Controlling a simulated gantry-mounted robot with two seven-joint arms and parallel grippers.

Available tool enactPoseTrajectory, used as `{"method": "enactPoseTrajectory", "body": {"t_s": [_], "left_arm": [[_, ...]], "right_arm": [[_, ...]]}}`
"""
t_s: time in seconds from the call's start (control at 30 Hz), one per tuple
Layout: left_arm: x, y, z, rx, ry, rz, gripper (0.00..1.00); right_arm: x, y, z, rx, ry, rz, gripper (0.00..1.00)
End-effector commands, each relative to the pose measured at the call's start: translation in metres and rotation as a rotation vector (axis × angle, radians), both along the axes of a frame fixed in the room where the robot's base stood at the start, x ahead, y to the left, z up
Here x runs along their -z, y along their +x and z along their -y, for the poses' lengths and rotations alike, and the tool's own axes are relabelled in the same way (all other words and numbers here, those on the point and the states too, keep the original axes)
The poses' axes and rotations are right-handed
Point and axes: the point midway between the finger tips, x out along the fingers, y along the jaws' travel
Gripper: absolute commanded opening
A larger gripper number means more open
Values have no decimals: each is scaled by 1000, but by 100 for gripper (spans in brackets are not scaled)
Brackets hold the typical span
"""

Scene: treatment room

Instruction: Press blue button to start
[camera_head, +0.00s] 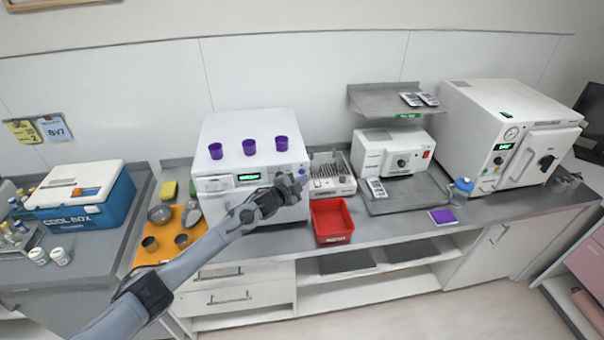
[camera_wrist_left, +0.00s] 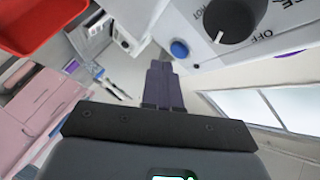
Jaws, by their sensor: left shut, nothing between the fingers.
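The white machine (camera_head: 250,140) stands on the counter with a green-lit display on its front. In the left wrist view its front panel has a round blue button (camera_wrist_left: 179,49) beside a black dial (camera_wrist_left: 228,20). My left gripper (camera_head: 297,182) is at the right part of the machine's front and covers some of the panel in the head view. Its fingers (camera_wrist_left: 161,68) are shut and empty. The blue button shows just beyond and to the right of the fingertips in the wrist view; I cannot tell whether they touch. My right gripper is not in view.
Several purple cups (camera_head: 249,147) stand on the machine. A red bin (camera_head: 332,220) sits to the right below the gripper, with a white rack (camera_head: 331,185) behind it. An orange mat (camera_head: 157,240) with metal cups lies left. A cool box (camera_head: 85,205) is farther left.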

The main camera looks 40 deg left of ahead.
Motion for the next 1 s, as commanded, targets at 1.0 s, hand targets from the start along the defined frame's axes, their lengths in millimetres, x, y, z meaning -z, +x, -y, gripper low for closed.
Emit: {"method": "enactPoseTrajectory", "body": {"t_s": [1.0], "left_arm": [[0, 5, -6, 0, 0, 0, 0]], "right_arm": [[7, 0, 1, -4, -5, 0, 0]]}}
